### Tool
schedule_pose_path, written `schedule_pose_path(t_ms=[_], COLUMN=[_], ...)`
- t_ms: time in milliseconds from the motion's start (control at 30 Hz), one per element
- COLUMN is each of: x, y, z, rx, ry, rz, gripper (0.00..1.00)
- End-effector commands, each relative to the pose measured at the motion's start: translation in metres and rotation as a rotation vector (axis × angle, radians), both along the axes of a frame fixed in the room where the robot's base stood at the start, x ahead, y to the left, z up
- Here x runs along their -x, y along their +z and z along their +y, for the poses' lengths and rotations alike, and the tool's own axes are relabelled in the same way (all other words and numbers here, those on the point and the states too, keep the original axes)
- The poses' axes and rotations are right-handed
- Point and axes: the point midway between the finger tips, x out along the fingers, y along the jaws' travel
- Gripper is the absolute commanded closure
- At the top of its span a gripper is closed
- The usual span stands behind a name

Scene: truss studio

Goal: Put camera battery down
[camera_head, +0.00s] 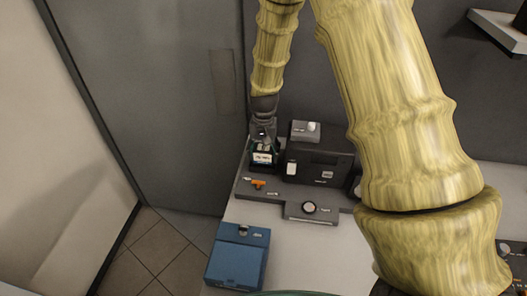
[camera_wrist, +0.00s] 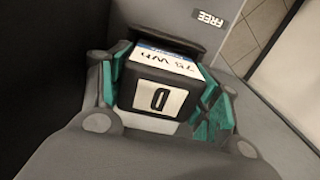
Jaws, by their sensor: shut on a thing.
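The camera battery (camera_wrist: 148,70) is a dark block with a white "D" label and a "75 Wh" label in the wrist view. My gripper (camera_wrist: 163,98) is shut on it, with green-padded fingers on both sides. In the head view the battery (camera_head: 262,157) shows at the end of my arm, upright, at the table's far left, left of a black device (camera_head: 318,168). A grey surface with a "FREE" label (camera_wrist: 210,18) lies close beyond the battery in the wrist view. I cannot tell whether the battery touches the surface under it.
A grey base (camera_head: 245,190) with an orange lever (camera_head: 258,184) and a round knob (camera_head: 309,208) lies in front of the device. A blue box (camera_head: 237,258) stands at the table's near left. Bare white table (camera_head: 300,245) lies to its right. My arm hides the right side.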

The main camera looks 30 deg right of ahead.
Motion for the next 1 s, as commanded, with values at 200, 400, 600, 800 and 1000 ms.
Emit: schedule_pose_path(t_ms=[200, 400, 600, 800, 1000], x=[-0.0006, -0.0004, 0.0, -0.0001, -0.0003], y=[-0.004, -0.0058, -0.0069, -0.0067, -0.0029], z=[-0.0001, 0.0001, 0.0001, 0.0002, 0.0001], rx=[0.0, 0.0, 0.001, 0.001, 0.0], ry=[0.0, 0.0, 0.0, 0.0, 0.0], rz=[-0.002, -0.001, -0.001, -0.001, -0.001], gripper=[0.81, 0.81, 0.16, 0.16, 0.16])
